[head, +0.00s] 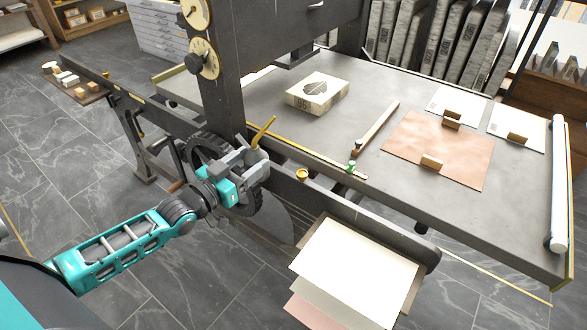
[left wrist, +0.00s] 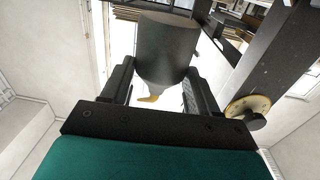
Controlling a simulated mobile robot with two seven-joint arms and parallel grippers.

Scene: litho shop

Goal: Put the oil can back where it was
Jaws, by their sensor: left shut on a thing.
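My left gripper (head: 250,168) is shut on the oil can, beside the near edge of the press bed and the dark upright. In the head view the can's brass spout (head: 264,131) points up and to the right. The can's body is mostly hidden by the gripper there. In the left wrist view the dark grey round body of the can (left wrist: 166,50) sits between the two fingers of the left gripper (left wrist: 160,85), with a bit of yellow spout below it. My right gripper is not in view.
A toothed wheel (head: 208,150) and a small brass cup (head: 302,174) are close to the gripper. The press bed (head: 255,98) carries a litho stone (head: 318,91), a wooden bar (head: 377,127) and a copper-toned sheet (head: 455,150).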

